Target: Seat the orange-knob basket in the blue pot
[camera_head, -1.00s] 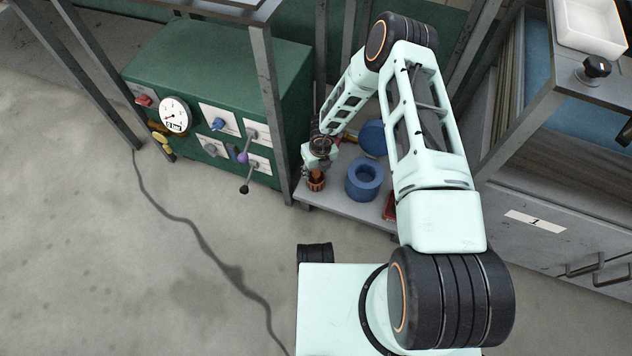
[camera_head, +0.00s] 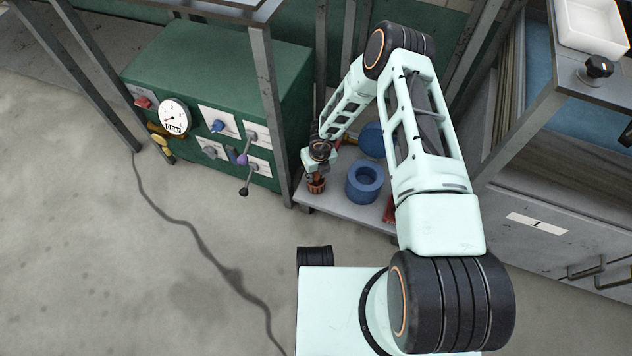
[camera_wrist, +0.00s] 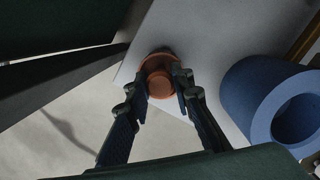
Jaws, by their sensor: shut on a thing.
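The orange-knob basket (camera_head: 317,187) is at the front left corner of the low grey shelf. In the wrist view its round orange top (camera_wrist: 158,80) sits between the fingertips. My gripper (camera_wrist: 163,88) is shut on it from above; it also shows in the head view (camera_head: 316,176). The blue pot (camera_head: 364,182) stands upright just right of the basket, apart from it, its round opening empty. In the wrist view the pot (camera_wrist: 245,95) is at the right. Whether the basket touches the shelf is hard to tell.
A blue round thing (camera_head: 372,139) lies behind the pot. A red thing (camera_head: 389,209) is right of it, partly hidden by my arm. A frame post (camera_head: 272,120) and a green panel box (camera_head: 200,60) stand close at the left. The shelf (camera_head: 340,209) is bare in front.

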